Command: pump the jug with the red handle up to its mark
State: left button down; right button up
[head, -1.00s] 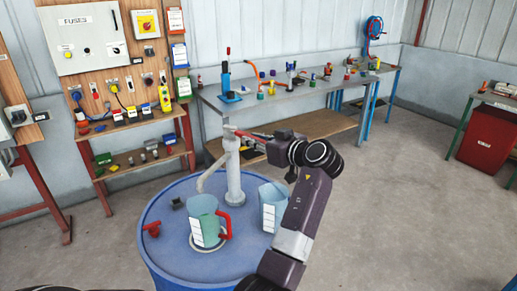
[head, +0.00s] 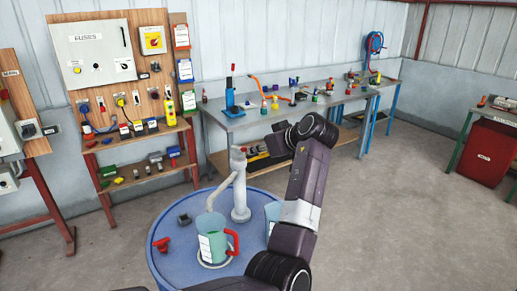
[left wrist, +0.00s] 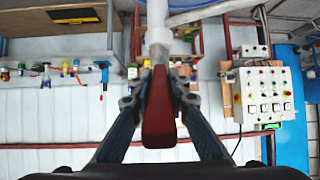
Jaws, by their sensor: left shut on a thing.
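The jug with the red handle (head: 212,246) stands upright on the blue drum (head: 160,262), under the spout of the pale hand pump (head: 240,200). It has a white label strip; its liquid level and mark are too small to tell. My left gripper (head: 262,150) is at the pump's top, shut on the red pump lever. In the left wrist view the lever (left wrist: 159,110) lies between the fingers. A second, pale blue jug (head: 272,212) stands right of the pump, partly hidden by my left arm. My right gripper is not in view.
A red fitting (head: 162,243) and a small dark block (head: 184,219) lie on the drum top. A grey workbench (head: 225,121) with tools stands behind, and a wooden fuse panel (head: 125,75) at the back left. Open floor lies to the right.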

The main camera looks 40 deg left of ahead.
pick_arm(q)
jog(key=c, duration=2.1)
grip_release()
jog(key=shift+a, duration=0.1)
jog(key=shift+o, duration=1.3)
jog(key=shift+a, duration=0.1)
jog(key=shift+f, duration=0.1)
jog(key=shift+d+r, duration=0.2)
jog(key=shift+d, duration=0.1)
jog(key=v, duration=1.1)
jog(key=shift+d, duration=0.1)
